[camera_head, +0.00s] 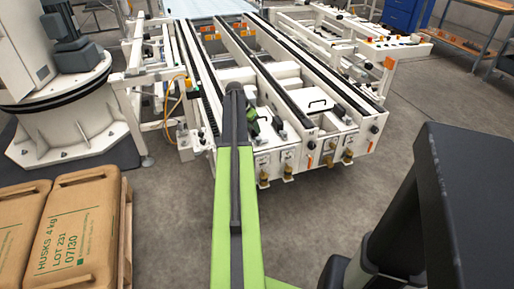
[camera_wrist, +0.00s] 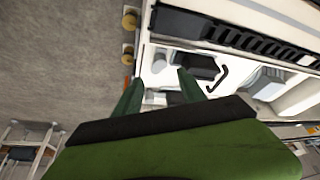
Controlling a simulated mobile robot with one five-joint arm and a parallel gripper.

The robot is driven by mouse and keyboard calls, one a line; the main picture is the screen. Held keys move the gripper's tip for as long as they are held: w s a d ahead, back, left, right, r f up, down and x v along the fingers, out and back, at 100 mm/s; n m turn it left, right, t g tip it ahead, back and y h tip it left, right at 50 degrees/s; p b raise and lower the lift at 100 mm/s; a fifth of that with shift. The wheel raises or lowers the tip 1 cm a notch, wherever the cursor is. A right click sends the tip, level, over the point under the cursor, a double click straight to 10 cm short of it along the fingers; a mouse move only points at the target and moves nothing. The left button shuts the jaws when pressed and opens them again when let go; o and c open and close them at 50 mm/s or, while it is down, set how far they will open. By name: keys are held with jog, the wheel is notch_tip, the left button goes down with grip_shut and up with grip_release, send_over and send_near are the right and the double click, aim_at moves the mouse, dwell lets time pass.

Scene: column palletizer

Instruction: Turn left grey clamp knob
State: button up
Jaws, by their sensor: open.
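My gripper (camera_wrist: 160,76) is open and empty, its two dark green fingers apart over the white conveyor frame. Between and just beyond the fingertips, a small greyish round part (camera_wrist: 159,63) shows on the white frame; I cannot tell for sure that it is the left grey clamp knob. In the head view, my arm reaches to the near end of the conveyor (camera_head: 306,146), and my gripper's dark green part (camera_head: 252,121) shows beside the arm's tip. A small grey round part (camera_head: 280,131) lies right of it. The arm hides part of the frame.
Several brass fittings (camera_head: 263,180) line the conveyor's front end. Brown sacks (camera_head: 78,240) stand at left, a white robot base (camera_head: 72,127) behind them. The front floor is clear.

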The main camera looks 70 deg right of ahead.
aim_at(259, 138)
jog(key=b+x, duration=0.7)
jog(key=x, duration=0.2)
jog(key=shift+d+f, duration=0.1)
jog(key=shift+f, duration=0.15)
jog(key=shift+r, duration=0.1)
